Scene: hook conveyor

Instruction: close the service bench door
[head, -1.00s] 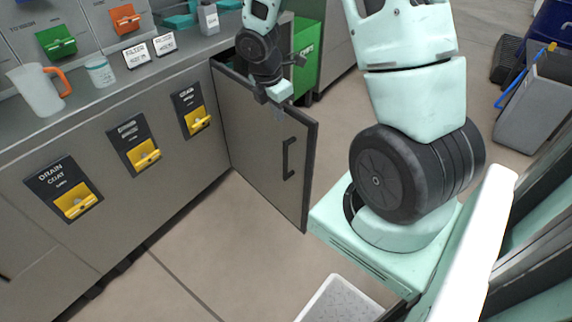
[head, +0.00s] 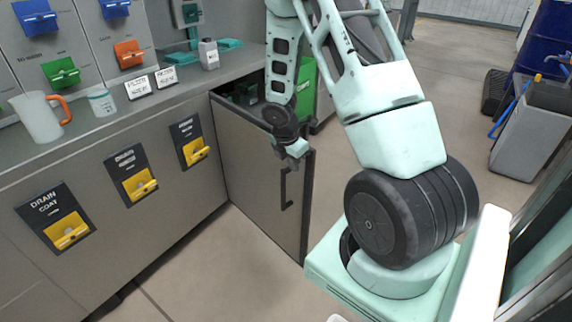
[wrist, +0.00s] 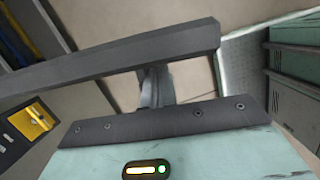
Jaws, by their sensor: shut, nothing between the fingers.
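The service bench door (head: 255,175) stands open, swung out from the bench front, with a dark frame and a dark vertical handle (head: 285,188) on its visible face. My gripper (head: 294,153) is at the door's top edge near its free end, away from the hinge side. In the wrist view the dark top edge of the door (wrist: 110,62) crosses the picture in front of my shut fingers (wrist: 155,85) and hides their tips. I cannot tell whether they touch the door. Nothing is held.
The bench front carries several yellow pulls (head: 140,184). A green bin (head: 305,88) is behind the door. A grey bin (head: 530,130) stands at the right. The floor before the bench is clear.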

